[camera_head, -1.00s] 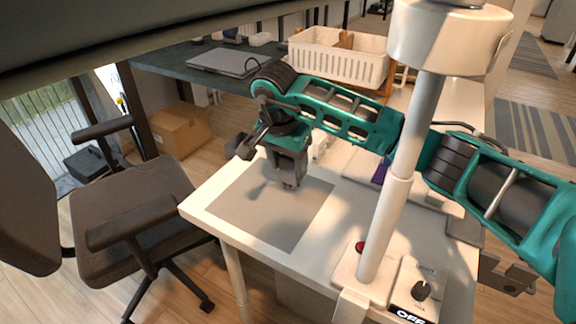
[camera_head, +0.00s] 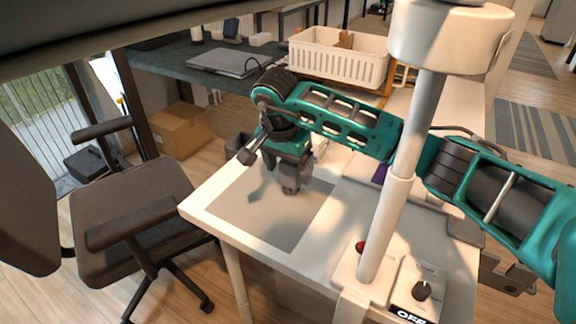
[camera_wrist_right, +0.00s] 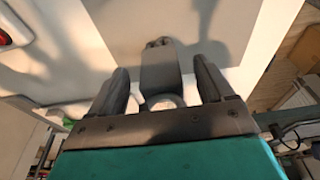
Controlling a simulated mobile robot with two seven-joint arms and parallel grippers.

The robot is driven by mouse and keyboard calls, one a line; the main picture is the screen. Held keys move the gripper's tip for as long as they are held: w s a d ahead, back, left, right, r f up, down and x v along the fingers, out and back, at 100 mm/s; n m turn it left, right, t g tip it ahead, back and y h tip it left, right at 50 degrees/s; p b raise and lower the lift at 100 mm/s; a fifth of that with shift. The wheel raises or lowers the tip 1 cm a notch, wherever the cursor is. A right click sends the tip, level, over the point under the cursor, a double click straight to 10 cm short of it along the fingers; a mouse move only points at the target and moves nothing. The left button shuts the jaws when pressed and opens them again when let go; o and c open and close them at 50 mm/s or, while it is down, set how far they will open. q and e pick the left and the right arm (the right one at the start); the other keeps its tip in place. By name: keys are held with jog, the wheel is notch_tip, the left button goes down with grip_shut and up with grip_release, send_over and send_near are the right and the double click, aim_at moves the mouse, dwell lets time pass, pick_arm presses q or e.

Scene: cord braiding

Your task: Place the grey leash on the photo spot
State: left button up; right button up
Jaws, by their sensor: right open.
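The photo spot (camera_head: 262,213) is a grey square on the near left of the white table. My right gripper (camera_head: 289,188) is over its far right part, tilted and low. In the right wrist view its two fingers (camera_wrist_right: 163,84) are open and spread apart. Between them is a flat grey strip, which looks like the grey leash (camera_wrist_right: 160,70), over the photo spot with a knobbly end pointing away. A pale loop shows at its near end. Whether it touches the table I cannot tell. In the head view the gripper mostly hides it. My left gripper is not in view.
A white post (camera_head: 393,200) rises from the table's right side, near a red button (camera_head: 361,247) and a control box with a black knob (camera_head: 422,290). A white basket (camera_head: 335,62) stands behind. A dark chair (camera_head: 130,215) is at the left edge.

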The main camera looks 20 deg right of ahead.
jog(key=v, duration=1.2)
jog(key=shift+p, duration=0.4)
